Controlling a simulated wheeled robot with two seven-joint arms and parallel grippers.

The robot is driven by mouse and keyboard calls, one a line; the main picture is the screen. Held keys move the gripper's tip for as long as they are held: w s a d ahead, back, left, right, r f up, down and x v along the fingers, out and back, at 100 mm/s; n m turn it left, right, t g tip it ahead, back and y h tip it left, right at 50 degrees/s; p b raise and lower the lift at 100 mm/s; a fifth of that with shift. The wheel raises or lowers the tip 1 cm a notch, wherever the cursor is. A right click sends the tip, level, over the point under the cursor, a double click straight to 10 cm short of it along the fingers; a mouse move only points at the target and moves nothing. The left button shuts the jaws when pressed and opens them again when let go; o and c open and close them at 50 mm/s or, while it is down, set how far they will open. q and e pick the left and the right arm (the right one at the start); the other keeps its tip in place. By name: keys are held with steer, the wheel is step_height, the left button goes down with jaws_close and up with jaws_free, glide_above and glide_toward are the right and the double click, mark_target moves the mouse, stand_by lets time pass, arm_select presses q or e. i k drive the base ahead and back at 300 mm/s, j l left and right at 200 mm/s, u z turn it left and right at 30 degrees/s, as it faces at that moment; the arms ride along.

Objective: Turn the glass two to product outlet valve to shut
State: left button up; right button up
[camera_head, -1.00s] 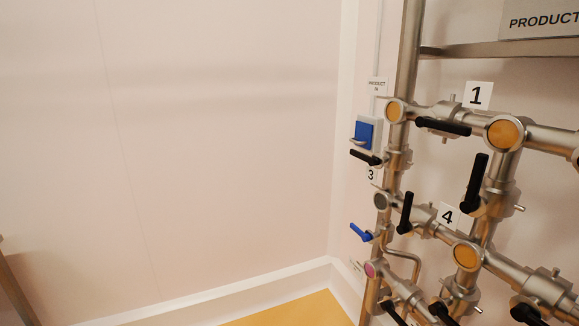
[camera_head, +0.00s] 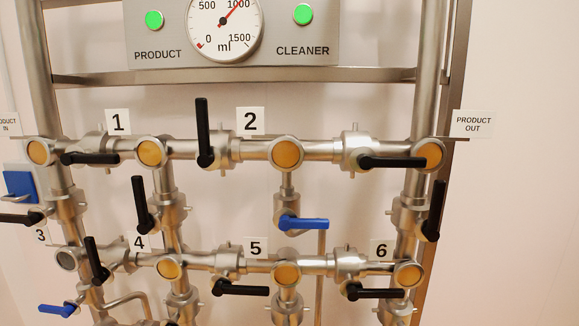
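Sight glass 2 (camera_head: 286,152), filled orange, sits on the upper pipe beside its label "2" (camera_head: 250,121). To its right, the valve body (camera_head: 354,152) joins it to the orange glass (camera_head: 429,154) by the "PRODUCT OUT" sign (camera_head: 473,123). This valve's black handle (camera_head: 392,162) lies horizontal, in line with the pipe, pointing right. Neither of my grippers shows in the head view.
A black handle (camera_head: 204,134) stands upright left of glass 2. A blue handle (camera_head: 303,222) lies horizontal below it. Another black handle (camera_head: 434,210) hangs near the right upright. The gauge panel (camera_head: 310,40) is above. Bare wall (camera_head: 530,200) lies right.

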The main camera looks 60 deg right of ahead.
mark_target(365, 162)
steer(key=z, duration=2.35)
steer(key=i+l+u, duration=0.35)
steer(key=i+l, duration=0.6)
